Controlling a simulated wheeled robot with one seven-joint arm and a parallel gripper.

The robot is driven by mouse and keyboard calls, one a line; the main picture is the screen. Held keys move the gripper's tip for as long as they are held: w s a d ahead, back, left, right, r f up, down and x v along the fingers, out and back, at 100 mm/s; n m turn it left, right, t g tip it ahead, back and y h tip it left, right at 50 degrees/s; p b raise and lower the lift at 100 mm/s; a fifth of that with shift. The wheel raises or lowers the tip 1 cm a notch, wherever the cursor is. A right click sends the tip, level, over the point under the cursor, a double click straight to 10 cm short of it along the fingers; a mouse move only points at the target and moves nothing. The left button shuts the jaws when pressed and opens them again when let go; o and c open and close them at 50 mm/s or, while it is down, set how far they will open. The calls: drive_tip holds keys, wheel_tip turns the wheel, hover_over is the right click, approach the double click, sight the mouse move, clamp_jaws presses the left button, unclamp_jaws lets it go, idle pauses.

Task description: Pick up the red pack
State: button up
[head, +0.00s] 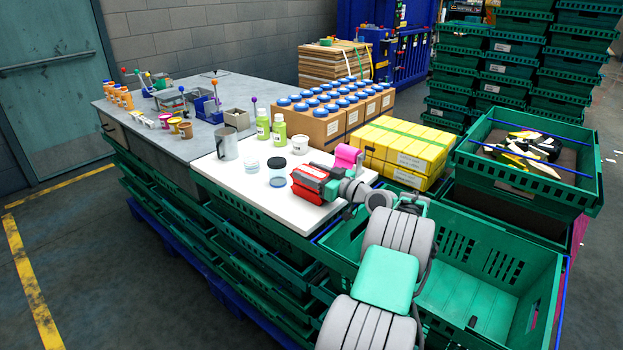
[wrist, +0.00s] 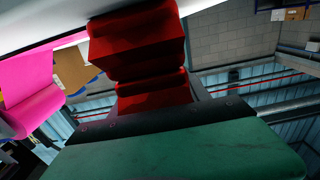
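Red packaging (head: 306,190) sits at the front right part of the white worktop (head: 243,187), and shows as two block-like parts. In the wrist view the red packaging (wrist: 138,42) fills the upper middle, directly in front of my gripper, with a narrower red part closer to the gripper's dark edge. My gripper (head: 326,182) is right at the pack, reaching in from the right, low over the worktop. The fingertips are largely hidden by the pack, so I cannot tell whether they close on it.
A pink roll (head: 348,158) stands just behind my gripper. Jars, a metal jug (head: 227,144) and green bottles (head: 279,131) stand on the worktop. Yellow packs (head: 401,150) and a crate of mixed items (head: 527,165) are to the right. An empty green crate (head: 487,290) is below my arm.

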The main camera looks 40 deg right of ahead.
drive_tip(key=c, duration=1)
drive_tip(key=shift+r, duration=0.15)
